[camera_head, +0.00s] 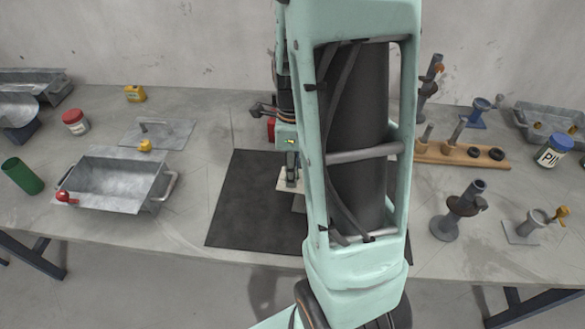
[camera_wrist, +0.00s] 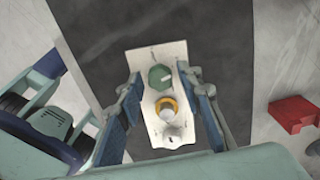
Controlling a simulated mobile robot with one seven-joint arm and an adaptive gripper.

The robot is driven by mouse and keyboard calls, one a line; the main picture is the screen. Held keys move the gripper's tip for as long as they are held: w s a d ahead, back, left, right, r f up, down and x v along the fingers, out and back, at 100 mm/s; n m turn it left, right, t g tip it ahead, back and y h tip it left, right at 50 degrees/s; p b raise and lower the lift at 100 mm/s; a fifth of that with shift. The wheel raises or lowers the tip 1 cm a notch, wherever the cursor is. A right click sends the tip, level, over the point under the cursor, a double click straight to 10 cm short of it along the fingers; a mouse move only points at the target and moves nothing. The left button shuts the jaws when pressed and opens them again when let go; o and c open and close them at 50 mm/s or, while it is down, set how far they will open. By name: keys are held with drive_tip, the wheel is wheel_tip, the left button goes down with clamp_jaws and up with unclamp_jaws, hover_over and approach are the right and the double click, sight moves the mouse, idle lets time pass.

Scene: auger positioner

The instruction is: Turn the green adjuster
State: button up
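The green adjuster (camera_wrist: 159,77) is a rounded green knob with a pale mark, on a white plate (camera_wrist: 141,58) in the wrist view. A yellow ring with a pale cap (camera_wrist: 167,107) sits beside it on the same plate, closer to my wrist. My gripper (camera_wrist: 161,91) is open, with its blue-padded fingers on either side of the plate. The knob lies between the fingertips in the picture; I see no contact, and the height gap is unclear. In the head view my arm hides the adjuster; part of the white plate (camera_head: 284,181) shows.
The plate lies on a dark mat (camera_head: 240,205). A red block (camera_wrist: 295,114) is to the right in the wrist view. Left on the table are a metal tray (camera_head: 112,184) and a green cylinder (camera_head: 22,176); right are a wooden rack (camera_head: 457,153) and a dark stand (camera_head: 459,212).

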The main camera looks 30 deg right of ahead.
clamp_jaws()
